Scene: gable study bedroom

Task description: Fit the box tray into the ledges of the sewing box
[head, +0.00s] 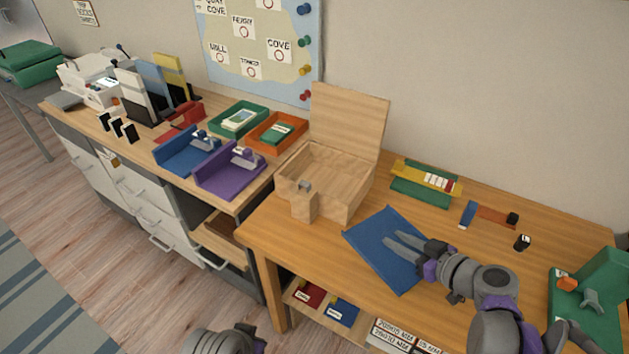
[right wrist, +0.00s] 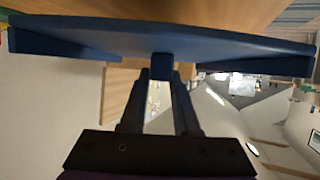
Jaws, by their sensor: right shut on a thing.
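The sewing box (head: 350,205) is a pale wooden box standing on the desk with its lid (head: 345,120) raised against the wall. Its inside shows, but the ledges are too small to make out. The flat blue box tray (head: 375,240) is to the right of and in front of the box, apart from it. My right gripper (head: 392,246) is shut on the tray. In the right wrist view its fingers (right wrist: 160,88) close on a small blue grip at the middle of the tray (right wrist: 100,38). The tray's height above the desk is hard to tell. My left gripper is not in view.
A small wooden block with a grey top (head: 305,203) is at the sewing box's front corner. A green and yellow rack (head: 424,186) lies behind the tray. A green stand (head: 590,295) is at the far right. Purple (head: 228,178) and blue holders are on the left cabinet.

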